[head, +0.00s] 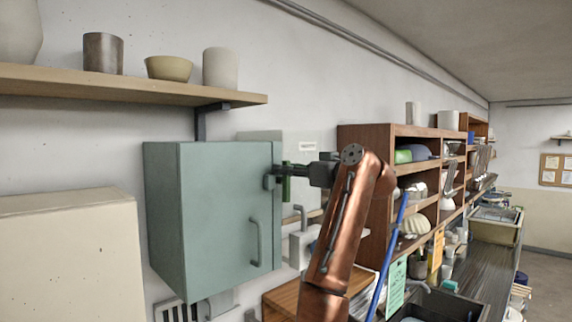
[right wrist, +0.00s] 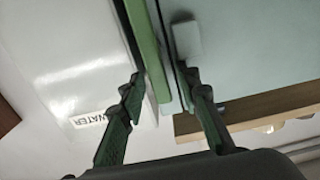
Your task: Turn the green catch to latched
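The green catch (head: 286,189) is an upright green piece at the right edge of a grey-green wall cabinet (head: 205,215). In the right wrist view the catch (right wrist: 149,50) is a long green bar running between my fingers. My right gripper (head: 275,179) reaches the cabinet's right edge from the right and partly hides the catch. In the right wrist view its two fingers (right wrist: 163,80) stand apart on either side of the bar, with gaps visible. The cabinet door appears closed, with a grey handle (head: 256,242) on its front. My left gripper is out of view.
A wooden shelf (head: 130,86) with several pots runs above the cabinet. A beige box (head: 70,255) stands at lower left. A wooden shelf unit (head: 365,137) with crockery stands to the right, beyond my right arm. A label reading WATER (right wrist: 90,119) shows in the wrist view.

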